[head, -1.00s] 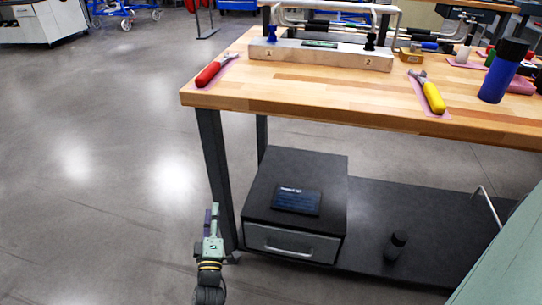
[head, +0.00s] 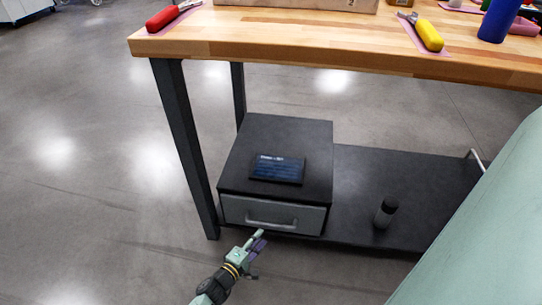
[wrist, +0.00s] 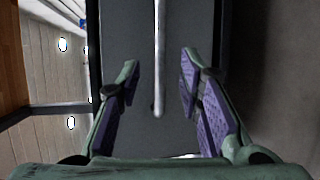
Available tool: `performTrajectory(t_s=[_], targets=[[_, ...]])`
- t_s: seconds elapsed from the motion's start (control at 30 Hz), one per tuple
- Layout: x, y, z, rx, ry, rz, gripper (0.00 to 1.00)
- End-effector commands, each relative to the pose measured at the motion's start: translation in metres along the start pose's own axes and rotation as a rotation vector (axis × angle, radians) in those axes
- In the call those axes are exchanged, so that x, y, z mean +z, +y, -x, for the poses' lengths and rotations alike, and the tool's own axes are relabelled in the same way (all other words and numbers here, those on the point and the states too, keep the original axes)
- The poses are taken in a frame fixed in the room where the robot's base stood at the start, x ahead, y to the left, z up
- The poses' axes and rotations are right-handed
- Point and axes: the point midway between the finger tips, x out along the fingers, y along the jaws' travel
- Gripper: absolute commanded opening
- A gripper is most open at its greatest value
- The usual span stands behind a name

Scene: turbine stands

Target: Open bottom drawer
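The drawer (head: 245,207) is the grey front of a black cabinet (head: 285,135) on the low shelf under the workbench. It looks shut. Its metal bar handle (head: 272,223) also shows in the wrist view (wrist: 159,50), upright in that picture and lying between the lines of my two fingers. My gripper (head: 260,241) is just in front of and below the handle in the head view. In the wrist view my gripper (wrist: 160,80) is open, with purple pads on both sides of the handle's near end. I see no contact with the handle.
The workbench's dark front leg (head: 182,150) stands just left of the cabinet. The wooden top (head: 260,40) overhangs above. A dark bottle (head: 386,213) stands on the shelf (head: 350,185) to the right. A dark panel (head: 278,168) lies on the cabinet. The floor in front is clear.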

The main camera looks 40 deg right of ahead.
Motion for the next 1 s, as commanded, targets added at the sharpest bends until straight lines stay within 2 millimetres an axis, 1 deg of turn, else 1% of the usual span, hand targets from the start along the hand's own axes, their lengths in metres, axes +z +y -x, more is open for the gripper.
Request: performTrajectory(t_s=[0.03,0.2,0.3,0.4,0.6,0.9,1.0], targets=[[0.002,-0.001,-0.011,0.001,-0.003,0.002,0.33],[0.002,-0.002,-0.045,0.0,-0.004,-0.001,0.33],[0.003,-0.002,-0.061,0.0,-0.004,0.001,0.33],[0.002,-0.001,-0.073,0.001,-0.002,-0.001,0.33],[0.001,-0.001,-0.084,0.0,0.0,0.0,0.33],[0.001,0.0,-0.085,0.0,0.001,0.0,0.33],[0.001,0.0,-0.085,0.0,0.001,0.0,0.27]])
